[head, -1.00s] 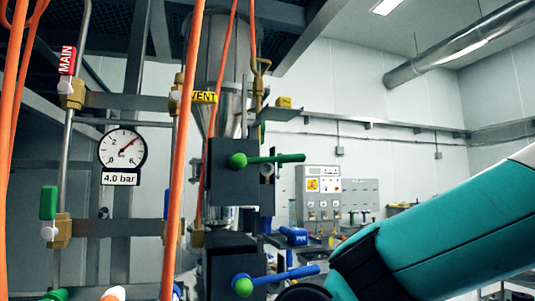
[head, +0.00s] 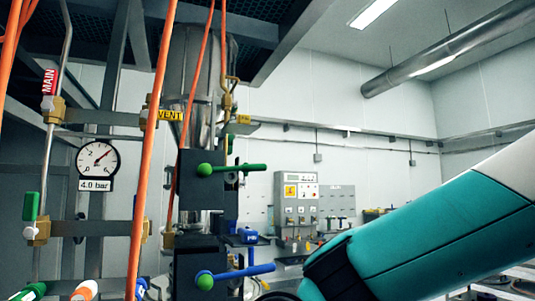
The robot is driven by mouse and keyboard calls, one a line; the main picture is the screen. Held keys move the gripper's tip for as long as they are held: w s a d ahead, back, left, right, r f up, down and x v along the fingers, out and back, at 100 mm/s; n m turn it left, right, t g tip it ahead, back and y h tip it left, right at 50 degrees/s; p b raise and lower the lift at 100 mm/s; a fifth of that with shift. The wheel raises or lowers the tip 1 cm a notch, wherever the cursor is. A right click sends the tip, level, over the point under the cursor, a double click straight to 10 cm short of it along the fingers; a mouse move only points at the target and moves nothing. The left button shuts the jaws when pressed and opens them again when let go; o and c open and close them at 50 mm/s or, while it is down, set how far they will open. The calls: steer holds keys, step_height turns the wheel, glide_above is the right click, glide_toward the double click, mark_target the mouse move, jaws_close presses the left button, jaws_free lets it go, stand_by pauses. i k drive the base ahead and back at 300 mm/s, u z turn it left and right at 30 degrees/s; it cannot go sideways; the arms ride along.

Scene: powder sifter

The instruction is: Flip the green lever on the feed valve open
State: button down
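The green lever (head: 238,167) lies about level, sticking out to the right from its green hub (head: 205,169) on a dark valve block (head: 200,190) below the steel hopper (head: 193,75). A blue lever (head: 244,271) with a green hub sits on a second dark block below it. My teal arm reaches in from the right edge towards the bottom middle. Its end runs out of the bottom of the picture, so my gripper is not seen. Nothing touches the green lever.
Orange hoses (head: 150,150) hang in front of the pipework. A pressure gauge (head: 98,157) above a 4.0 bar plate is at left, with a vertical green handle (head: 31,206) below it. A grey control panel (head: 296,205) stands behind. The air right of the green lever is free.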

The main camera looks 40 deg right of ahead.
mark_target(205, 169)
steer(key=k, duration=1)
steer(key=z, duration=0.35)
steer(key=i, duration=0.4)
steer(key=z, duration=1.2)
steer(key=i, duration=1.65)
steer(key=u, duration=0.7)
steer(key=i, duration=0.75)
steer(key=u, duration=0.75)
